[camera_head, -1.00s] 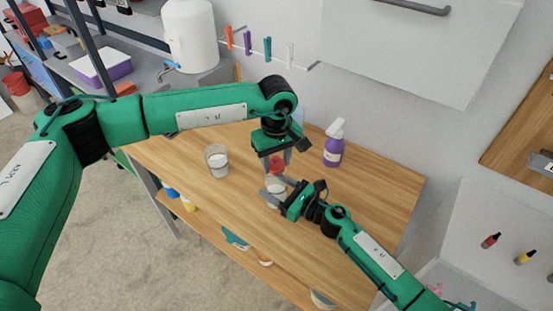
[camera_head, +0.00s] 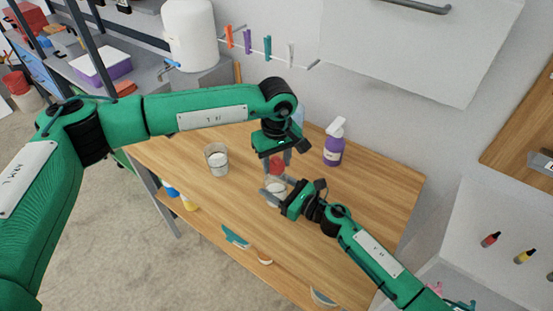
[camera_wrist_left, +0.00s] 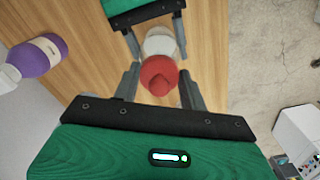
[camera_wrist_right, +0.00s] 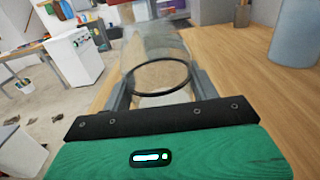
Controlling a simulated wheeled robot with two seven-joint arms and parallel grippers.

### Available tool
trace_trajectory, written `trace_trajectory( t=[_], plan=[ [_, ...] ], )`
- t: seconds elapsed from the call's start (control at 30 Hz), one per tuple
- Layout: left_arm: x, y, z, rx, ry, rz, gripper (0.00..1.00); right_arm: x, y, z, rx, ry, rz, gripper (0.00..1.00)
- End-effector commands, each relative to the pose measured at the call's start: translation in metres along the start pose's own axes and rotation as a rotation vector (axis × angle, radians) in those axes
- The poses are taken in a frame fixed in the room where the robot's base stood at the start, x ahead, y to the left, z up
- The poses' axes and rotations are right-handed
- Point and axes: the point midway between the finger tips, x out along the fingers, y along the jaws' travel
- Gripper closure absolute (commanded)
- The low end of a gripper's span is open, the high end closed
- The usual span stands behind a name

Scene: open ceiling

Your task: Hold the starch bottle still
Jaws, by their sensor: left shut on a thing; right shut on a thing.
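The starch bottle (camera_head: 275,184) stands on the wooden table, pale-bodied with a red cap (camera_head: 277,166). My left gripper (camera_wrist_left: 158,85) comes down from above and is shut on the red cap; the bottle's pale body (camera_wrist_left: 160,42) shows beyond it. My right gripper (camera_head: 276,191) reaches in low from the right and is shut on the bottle's body. In the right wrist view the see-through bottle (camera_wrist_right: 160,50), with a dark ring around it, lies between the fingers. Fingers and arms partly hide the bottle in the head view.
A glass with white contents (camera_head: 217,160) stands left of the bottle. A purple spray bottle (camera_head: 334,145) stands behind it to the right, near the wall. The table's (camera_head: 375,195) right part is clear.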

Motion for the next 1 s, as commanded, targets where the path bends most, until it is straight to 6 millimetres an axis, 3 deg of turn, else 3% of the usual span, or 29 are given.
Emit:
trace_trajectory(
  t=[0.83,0.87,0.97,1.0],
  plan=[
    [0.0085,0.0000,0.0001,0.000,0.000,0.000,0.78,-0.0001,0.0002,-0.0003,0.000,0.000,0.000,0.67],
    [0.0085,0.0000,0.0001,0.000,0.000,0.000,0.51,-0.0001,0.0002,-0.0003,0.000,0.000,0.000,0.67],
    [0.0084,0.0000,0.0001,0.000,0.000,0.000,0.32,-0.0001,0.0002,-0.0003,0.000,0.000,0.000,0.67],
    [0.0084,0.0000,0.0001,0.000,0.000,0.000,0.32,-0.0001,0.0002,-0.0003,0.000,0.000,0.000,0.67]
  ],
)
